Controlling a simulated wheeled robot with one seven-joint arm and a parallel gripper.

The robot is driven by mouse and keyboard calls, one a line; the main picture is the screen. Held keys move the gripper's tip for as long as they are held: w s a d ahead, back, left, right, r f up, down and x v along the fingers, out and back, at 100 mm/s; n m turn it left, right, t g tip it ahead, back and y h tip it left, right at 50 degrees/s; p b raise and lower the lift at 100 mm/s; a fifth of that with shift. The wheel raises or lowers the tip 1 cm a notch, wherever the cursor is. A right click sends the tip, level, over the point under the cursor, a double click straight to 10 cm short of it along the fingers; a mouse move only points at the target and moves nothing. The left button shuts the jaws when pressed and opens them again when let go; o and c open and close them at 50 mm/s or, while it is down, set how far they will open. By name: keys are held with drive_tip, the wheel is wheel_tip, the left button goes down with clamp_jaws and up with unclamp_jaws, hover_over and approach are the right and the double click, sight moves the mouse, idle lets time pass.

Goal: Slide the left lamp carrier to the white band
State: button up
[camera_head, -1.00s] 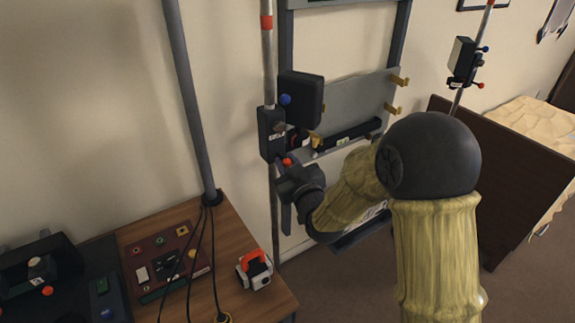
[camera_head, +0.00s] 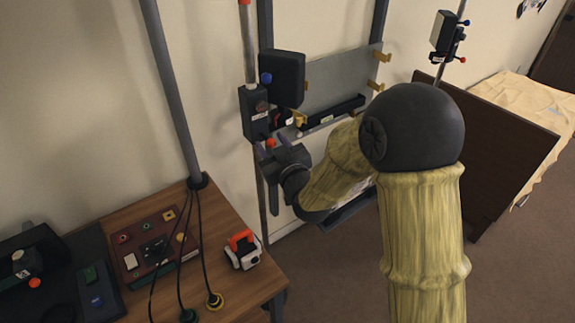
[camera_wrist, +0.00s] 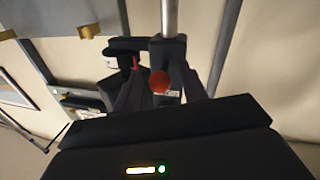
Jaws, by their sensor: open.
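The left lamp carrier (camera_head: 255,112) is a dark block on the left upright metal rod (camera_head: 249,55). A black lamp box (camera_head: 282,77) with a blue knob is at its upper right, and a red knob (camera_head: 270,143) is at its lower end. My gripper (camera_head: 281,146) is open just below and right of the carrier, close to the red knob. In the wrist view, my gripper (camera_wrist: 165,85) has its fingers apart on either side of the red knob (camera_wrist: 160,81) and the carrier; contact cannot be told. I see no white band on the rod in view.
A red band (camera_head: 244,2) is at the rod's top in view. A grey panel with brass hooks (camera_head: 345,80) stands behind. The wooden table (camera_head: 215,225) at lower left holds a red panel and a red-handled device (camera_head: 243,250). Another carrier (camera_head: 447,38) is on the right rod.

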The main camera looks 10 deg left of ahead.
drive_tip(key=b+v, duration=1.4)
drive_tip(key=v, duration=0.3)
idle(0.3)
drive_tip(key=shift+w, duration=0.1)
